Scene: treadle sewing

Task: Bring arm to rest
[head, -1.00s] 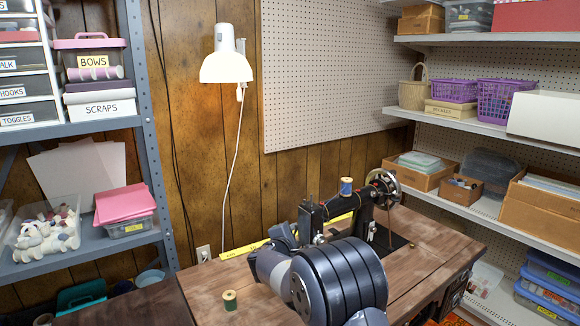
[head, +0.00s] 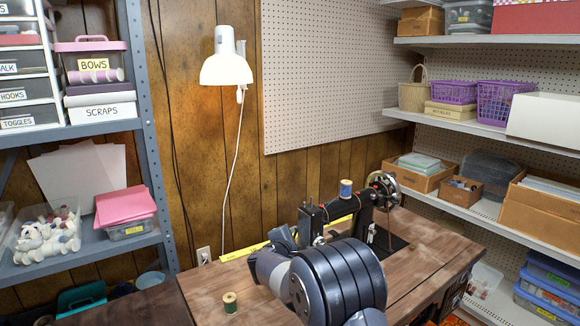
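My arm shows at the bottom centre of the head view, its dark ribbed link and grey joints in front of the sewing table (head: 430,262). My gripper is not visible; the arm's own links may hide it. Behind the arm stands the black sewing machine (head: 366,208), with a blue thread spool (head: 346,189) on top and a handwheel (head: 386,189) at its right end. The arm hides part of the machine and the middle of the table.
A green thread spool (head: 230,302) stands upright on the table's left part. Shelves with bins stand left and right. A white lamp (head: 226,68) hangs on the wall. The table's right front is mostly clear.

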